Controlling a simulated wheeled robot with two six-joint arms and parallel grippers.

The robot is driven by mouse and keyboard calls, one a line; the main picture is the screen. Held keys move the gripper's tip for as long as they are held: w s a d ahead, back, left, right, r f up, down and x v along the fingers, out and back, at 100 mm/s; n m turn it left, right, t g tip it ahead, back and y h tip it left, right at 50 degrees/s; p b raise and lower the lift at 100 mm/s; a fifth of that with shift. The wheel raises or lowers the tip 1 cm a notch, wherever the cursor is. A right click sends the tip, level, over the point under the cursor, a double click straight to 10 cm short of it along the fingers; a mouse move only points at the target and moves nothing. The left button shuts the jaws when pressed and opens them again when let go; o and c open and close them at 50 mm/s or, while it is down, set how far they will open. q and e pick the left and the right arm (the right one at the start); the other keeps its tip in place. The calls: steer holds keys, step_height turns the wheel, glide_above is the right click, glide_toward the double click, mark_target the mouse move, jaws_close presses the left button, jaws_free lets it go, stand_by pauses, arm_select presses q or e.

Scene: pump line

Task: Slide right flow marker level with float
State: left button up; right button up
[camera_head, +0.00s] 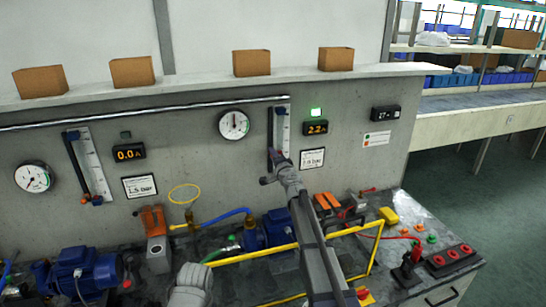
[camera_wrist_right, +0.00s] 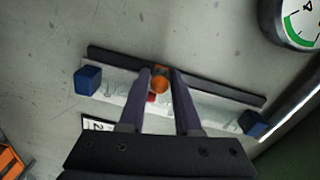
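The right flow gauge (camera_head: 284,128) is mounted on the grey panel, with a dark rail beside a pale scale. In the right wrist view the gauge (camera_wrist_right: 215,106) lies slantwise, with a blue block at each end. My right gripper (camera_head: 270,168) is at the lower part of the gauge. Its fingers (camera_wrist_right: 161,75) lie close on both sides of the marker and appear shut on it.
A left flow gauge (camera_head: 88,165) and round dials (camera_head: 233,124) are on the panel. Cardboard boxes (camera_head: 251,63) stand on the ledge above. The panel around the gauge is mostly clear.

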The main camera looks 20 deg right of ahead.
steer(key=o, duration=0.3)
steer(key=shift+o, duration=0.2)
steer(key=shift+s, duration=0.1)
steer(key=s, duration=0.7)
steer(key=shift+s+r, duration=0.15)
steer(key=shift+s, duration=0.15)
steer(key=shift+d, duration=0.1)
